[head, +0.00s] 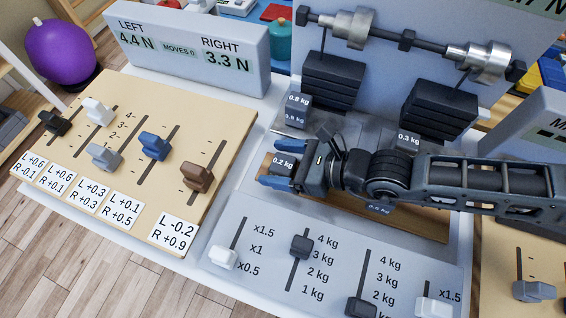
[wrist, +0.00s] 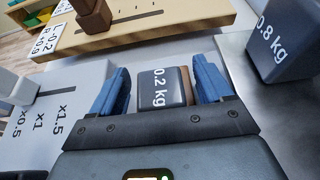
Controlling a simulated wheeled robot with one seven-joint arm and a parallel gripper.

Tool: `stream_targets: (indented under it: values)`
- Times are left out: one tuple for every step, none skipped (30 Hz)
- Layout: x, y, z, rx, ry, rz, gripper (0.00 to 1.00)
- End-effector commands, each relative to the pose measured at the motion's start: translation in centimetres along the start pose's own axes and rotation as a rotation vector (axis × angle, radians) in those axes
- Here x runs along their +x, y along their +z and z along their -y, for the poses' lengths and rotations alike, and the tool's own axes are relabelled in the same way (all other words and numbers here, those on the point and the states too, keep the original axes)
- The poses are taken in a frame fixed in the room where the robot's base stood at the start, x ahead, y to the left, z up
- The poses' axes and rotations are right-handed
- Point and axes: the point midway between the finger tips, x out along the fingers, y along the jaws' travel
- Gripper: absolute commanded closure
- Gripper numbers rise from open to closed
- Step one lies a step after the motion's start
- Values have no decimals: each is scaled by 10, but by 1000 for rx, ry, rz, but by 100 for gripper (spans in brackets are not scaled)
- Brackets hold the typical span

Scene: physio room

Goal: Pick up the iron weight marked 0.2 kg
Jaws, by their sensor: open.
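The dark grey iron weight marked 0.2 kg (head: 282,163) sits on the wooden board (head: 420,221) in the head view. It also shows in the wrist view (wrist: 163,88), between the blue fingers. My gripper (head: 271,173) is open, with one finger on each side of the weight; the wrist view shows the fingers (wrist: 164,80) with small gaps beside it. The weight looks apart from both fingers. My gripper hides part of the board and the weight's lower side in the head view.
A 0.8 kg weight (head: 297,103) stands behind my gripper, close to the right finger in the wrist view (wrist: 284,45). A 0.3 kg weight (head: 407,140) is beyond my arm, and another weight (head: 378,208) is partly under it. Slider panels (head: 222,168) lie left and in front.

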Motion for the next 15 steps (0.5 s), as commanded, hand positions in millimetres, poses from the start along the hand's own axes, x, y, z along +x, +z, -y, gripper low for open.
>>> stream_targets:
  values:
    - [0, 0, 0, 0, 0, 0, 21]
    - [0, 0, 0, 0, 0, 0, 21]
    - [0, 0, 0, 0, 0, 0, 21]
    - [0, 0, 0, 0, 0, 0, 21]
    - [0, 0, 0, 0, 0, 0, 24]
    - [0, 0, 0, 0, 0, 0, 28]
    - [0, 0, 0, 0, 0, 0, 31]
    - [0, 0, 0, 0, 0, 0, 34]
    - [0, 0, 0, 0, 0, 0, 38]
    - [0, 0, 0, 0, 0, 0, 40]
    - [0, 0, 0, 0, 0, 0, 43]
    - [0, 0, 0, 0, 0, 0, 47]
    - [0, 0, 0, 0, 0, 0, 50]
    - [0, 0, 0, 0, 0, 0, 53]
    - [0, 0, 0, 0, 0, 0, 57]
